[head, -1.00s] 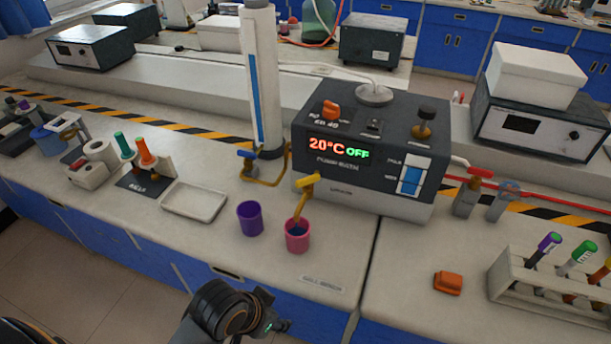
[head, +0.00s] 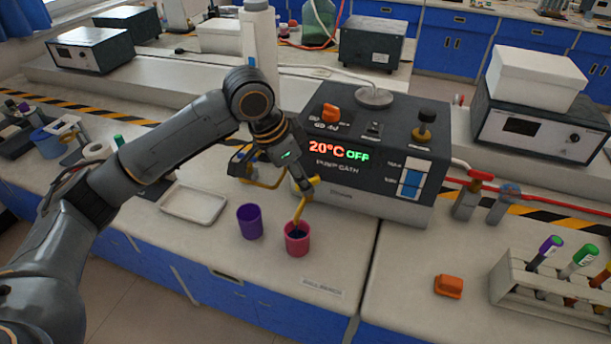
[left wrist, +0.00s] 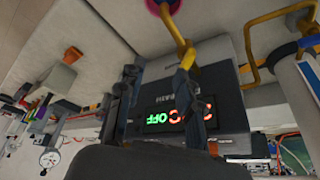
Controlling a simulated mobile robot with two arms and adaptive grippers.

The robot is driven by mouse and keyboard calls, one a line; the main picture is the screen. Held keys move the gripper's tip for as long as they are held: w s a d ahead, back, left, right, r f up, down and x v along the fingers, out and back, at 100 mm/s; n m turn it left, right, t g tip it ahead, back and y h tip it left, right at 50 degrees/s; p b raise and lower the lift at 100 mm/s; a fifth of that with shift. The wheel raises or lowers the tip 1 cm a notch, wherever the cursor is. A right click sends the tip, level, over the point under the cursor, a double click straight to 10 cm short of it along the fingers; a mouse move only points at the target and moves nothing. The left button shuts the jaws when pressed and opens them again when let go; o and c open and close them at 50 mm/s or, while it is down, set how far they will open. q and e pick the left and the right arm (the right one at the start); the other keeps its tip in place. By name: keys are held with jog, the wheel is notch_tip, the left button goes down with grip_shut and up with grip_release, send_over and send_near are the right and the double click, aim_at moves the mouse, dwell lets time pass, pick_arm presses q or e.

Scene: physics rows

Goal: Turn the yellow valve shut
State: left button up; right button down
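The yellow valve (head: 309,184) sits on the lower front of the dark pump bath (head: 345,190), above a yellow spout that bends down to the pink cup (head: 298,242). The cup holds dark blue liquid. My left gripper (head: 301,176) is at the valve handle and partly hides it. In the left wrist view my gripper (left wrist: 157,78) has its two fingers apart with nothing clearly between them. The yellow valve (left wrist: 187,56) is by the right finger there; I cannot tell if they touch. My right gripper is not in view.
A purple cup (head: 250,221) stands left of the pink cup. A blue-handled tap with a yellow pipe (head: 262,183) is close left of my gripper. A white tray (head: 193,204) lies further left. The counter right of the pink cup is clear up to an orange block (head: 449,286).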

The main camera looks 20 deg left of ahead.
pick_arm(q)
jog(key=w+a+r+n, duration=0.1)
jog(key=w+a+r, duration=0.1)
jog(key=a+r, duration=0.45)
jog(key=x, duration=0.4)
jog(key=d+x, duration=0.1)
jog(key=x, duration=0.3)
jog(key=d+p+x, duration=0.1)
jog(key=x, duration=0.4)
jog(key=shift+d+r, duration=0.15)
jog(key=shift+r, duration=0.2)
grip_shut()
